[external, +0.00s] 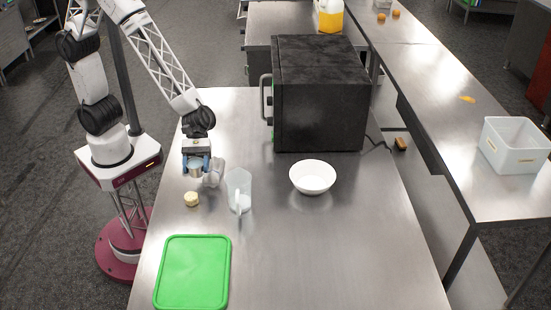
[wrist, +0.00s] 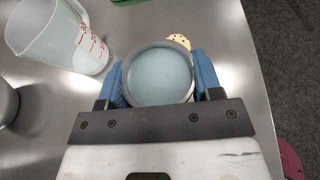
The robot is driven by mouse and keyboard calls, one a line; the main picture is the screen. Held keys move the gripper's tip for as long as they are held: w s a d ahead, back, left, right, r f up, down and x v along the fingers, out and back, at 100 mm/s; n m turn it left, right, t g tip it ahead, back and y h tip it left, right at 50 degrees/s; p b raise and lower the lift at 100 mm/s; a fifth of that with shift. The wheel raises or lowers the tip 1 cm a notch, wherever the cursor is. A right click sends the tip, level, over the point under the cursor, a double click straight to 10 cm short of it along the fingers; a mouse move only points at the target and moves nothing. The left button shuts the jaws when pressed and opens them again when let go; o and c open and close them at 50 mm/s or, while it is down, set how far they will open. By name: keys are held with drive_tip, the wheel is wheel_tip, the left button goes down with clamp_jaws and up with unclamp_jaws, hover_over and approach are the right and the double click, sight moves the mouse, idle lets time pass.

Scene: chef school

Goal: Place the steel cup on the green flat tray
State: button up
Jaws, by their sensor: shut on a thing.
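The steel cup (wrist: 160,77) is between the two blue fingers of my gripper (wrist: 162,80) in the wrist view, its round open top facing the camera. In the external view the cup (external: 196,170) hangs at my gripper (external: 196,163) over the left part of the steel table. My gripper is shut on the cup. I cannot tell for sure whether the cup's base touches the table. The green flat tray (external: 194,272) lies at the table's near left, empty. A green corner of it (wrist: 128,2) shows at the top of the wrist view.
A clear measuring jug (external: 239,188) stands right of the cup, with another grey vessel (external: 214,172) close beside my gripper. A small yellowish round item (external: 192,199) lies between cup and tray. A white bowl (external: 312,177) and a black oven (external: 319,95) stand farther right.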

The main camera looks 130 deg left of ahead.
drive_tip(key=shift+m+g+h, duration=0.4)
drive_tip(key=w+d, duration=0.2)
drive_tip(key=d, duration=0.1)
drive_tip(key=w+d, duration=0.2)
drive_tip(key=d, duration=0.2)
drive_tip(key=w+d, duration=0.2)
drive_tip(key=d, duration=0.1)
drive_tip(key=shift+w+d+r, duration=0.1)
drive_tip(key=shift+w+d, duration=0.05)
drive_tip(key=shift+w, duration=0.25)
drive_tip(key=shift+m+h, duration=0.3)
drive_tip(key=w+d, duration=0.1)
drive_tip(key=d, duration=0.2)
drive_tip(key=w+d, duration=0.1)
drive_tip(key=d, duration=0.2)
drive_tip(key=w+d, duration=0.2)
drive_tip(key=d, duration=0.1)
drive_tip(key=shift+d, duration=0.35)
hover_over(194, 270)
drive_tip(key=shift+f, duration=0.7)
drive_tip(key=shift+f, duration=1.75)
drive_tip(key=shift+f, duration=0.2)
